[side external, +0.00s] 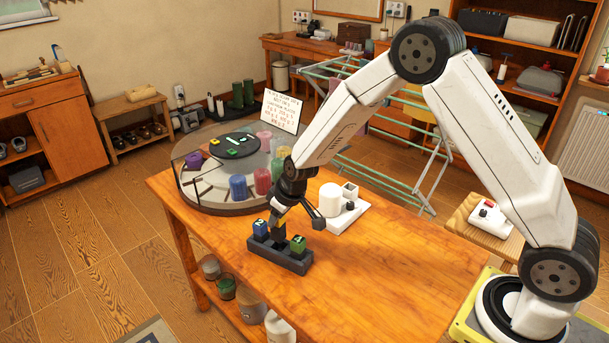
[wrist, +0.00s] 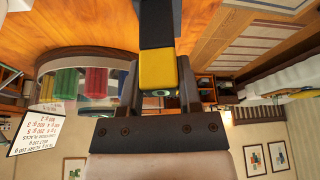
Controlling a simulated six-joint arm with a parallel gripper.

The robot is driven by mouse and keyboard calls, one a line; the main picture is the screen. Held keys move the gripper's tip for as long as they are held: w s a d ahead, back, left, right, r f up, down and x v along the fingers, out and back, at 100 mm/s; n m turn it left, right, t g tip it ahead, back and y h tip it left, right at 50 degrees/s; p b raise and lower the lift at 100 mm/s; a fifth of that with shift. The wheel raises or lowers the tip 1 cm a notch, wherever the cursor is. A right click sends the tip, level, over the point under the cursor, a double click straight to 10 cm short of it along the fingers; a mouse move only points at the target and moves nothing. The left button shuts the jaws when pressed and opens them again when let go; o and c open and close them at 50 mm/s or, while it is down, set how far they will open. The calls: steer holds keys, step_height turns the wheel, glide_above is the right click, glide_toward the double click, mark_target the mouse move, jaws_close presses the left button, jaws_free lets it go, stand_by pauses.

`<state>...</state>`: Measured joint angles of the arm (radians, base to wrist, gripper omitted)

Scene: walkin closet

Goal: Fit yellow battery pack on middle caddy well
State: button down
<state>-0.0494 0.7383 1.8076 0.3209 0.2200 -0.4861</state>
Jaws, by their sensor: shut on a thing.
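The dark caddy (side external: 282,262) stands on the wooden table. A blue pack (side external: 260,228) stands in its left well and a green-topped pack (side external: 298,245) in its right well. My gripper (side external: 279,228) points down over the middle of the caddy, between these two packs. In the wrist view my gripper (wrist: 160,92) is shut on the yellow battery pack (wrist: 158,70), with a dark block beyond it. In the side view the gripper hides most of the middle well, so I cannot tell whether the pack is seated there.
A round glass-sided carousel (side external: 215,207) with coloured cylinders stands behind left, with a lettered sign (side external: 283,110) at its back. A white stand with a white cylinder (side external: 330,198) is right of the gripper. The table's front right (side external: 400,285) is clear.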

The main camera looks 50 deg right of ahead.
mark_target(279, 232)
steer(key=shift+f, duration=2.8)
stand_by(1.9)
steer(key=shift+c, duration=1)
jaws_free()
steer(key=shift+r, duration=0.1)
steer(key=shift+v, duration=3.8)
steer(key=shift+s, duration=0.2)
